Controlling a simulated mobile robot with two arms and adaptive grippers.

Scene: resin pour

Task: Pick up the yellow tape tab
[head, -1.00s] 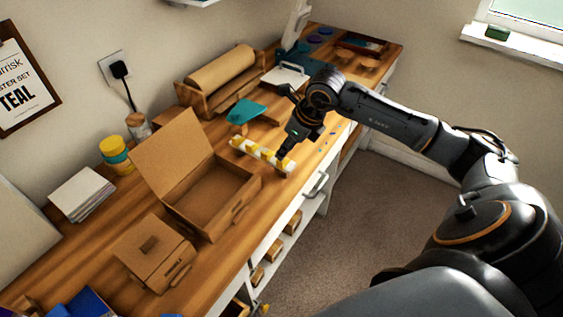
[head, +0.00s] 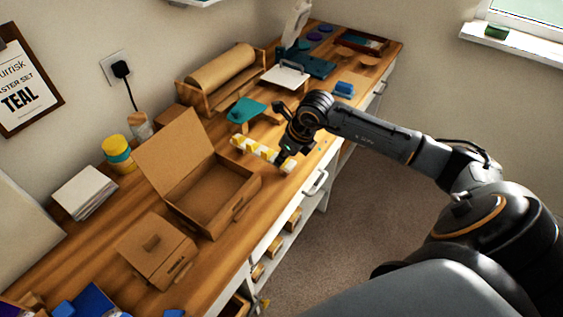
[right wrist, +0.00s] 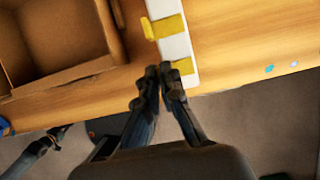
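A white strip (head: 249,148) with several yellow tape tabs (head: 262,152) lies on the wooden bench, right of the open cardboard box. In the right wrist view the strip (right wrist: 176,46) shows yellow bands, and one yellow tab (right wrist: 148,28) sticks out past its left edge. Another yellow tab (right wrist: 184,66) lies near the strip's near end. My right gripper (right wrist: 158,70) points down at that near end. Its fingertips are close together with a narrow dark gap, right beside the near tab. Whether they touch or hold it cannot be made out.
The open cardboard box (head: 215,195) and a smaller closed box (head: 155,252) stand to the left. A teal piece (head: 247,110), a paper roll holder (head: 218,75) and a blue object (head: 343,89) are farther back. The bench's front edge runs close by the strip.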

